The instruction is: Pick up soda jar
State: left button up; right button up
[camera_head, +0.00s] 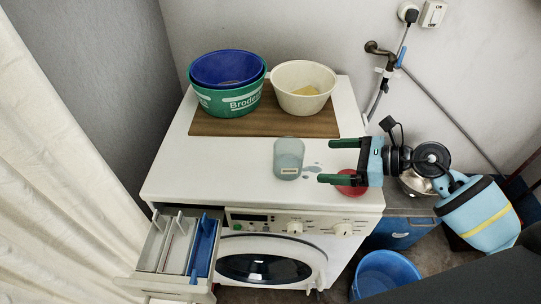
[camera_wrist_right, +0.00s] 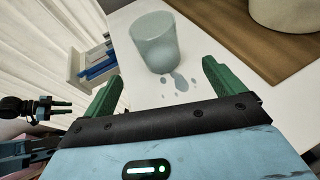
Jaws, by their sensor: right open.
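The soda jar, which I take to be the translucent grey-blue jar with a small label (camera_head: 288,158), stands upright on the white washing machine top. It also shows in the right wrist view (camera_wrist_right: 155,40), ahead of the fingers. My right gripper (camera_head: 325,161) is open and empty, with green fingers pointing left at the jar. The jar is just beyond the fingertips, apart from them. My left gripper (camera_wrist_right: 50,108) shows only small at the left edge of the right wrist view. Its opening is unclear.
Water spots (camera_head: 311,170) lie beside the jar. A red dish (camera_head: 351,189) is partly hidden under my right gripper. Blue (camera_head: 227,69), green (camera_head: 230,102) and cream (camera_head: 303,103) basins stand on a brown board (camera_head: 207,126) behind. The machine top left of the jar is clear. The detergent drawer (camera_head: 176,245) is pulled out.

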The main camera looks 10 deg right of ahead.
aim_at(288, 163)
jog(key=shift+w+f, duration=0.1)
jog(key=shift+w, duration=0.05)
pick_arm(q)
jog(key=shift+w+a+r, duration=0.1)
jog(key=shift+w+a, duration=0.05)
jog(key=shift+w, duration=0.05)
jog(key=shift+r, duration=0.1)
pick_arm(e)
jog(key=shift+w+a+f, duration=0.1)
jog(key=shift+w+a, duration=0.05)
jog(key=shift+a, duration=0.2)
jog(key=p+x, duration=0.1)
jog(key=x, duration=0.4)
jog(key=shift+f, duration=0.1)
pick_arm(q)
jog(key=shift+w+r, duration=0.15)
jog(key=shift+r, duration=0.3)
pick_arm(e)
jog(key=shift+w+a+f, duration=0.15)
jog(key=shift+a+f, duration=0.05)
jog(key=shift+a, duration=0.1)
jog(key=shift+w+a+f, duration=0.2)
jog(key=shift+a, duration=0.25)
jog(key=x, duration=0.4)
jog(key=shift+f+p, duration=0.3)
jog(key=shift+p, duration=0.1)
pick_arm(q)
jog(key=shift+w+r+t, duration=0.3)
jog(key=shift+w+r, duration=0.1)
jog(key=shift+r, duration=0.15)
